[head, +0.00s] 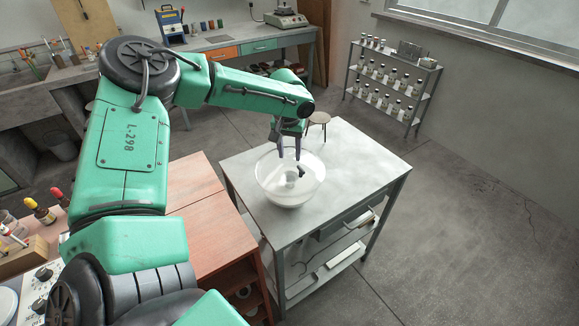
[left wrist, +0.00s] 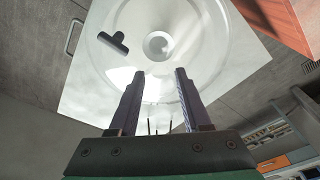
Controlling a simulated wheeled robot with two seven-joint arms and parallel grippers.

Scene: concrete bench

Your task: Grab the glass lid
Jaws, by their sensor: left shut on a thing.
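In the left wrist view the lid (left wrist: 205,45) fills the top middle, beyond the fingertips (left wrist: 159,75). The glass is see-through, so I cannot tell whether the lid touches the vessel. My right gripper is out of view.
The grey tabletop is clear to the right of the glass. A reddish wooden cabinet (head: 215,235) adjoins on the left. A shelf rack of bottles (head: 390,85) stands by the back right wall.

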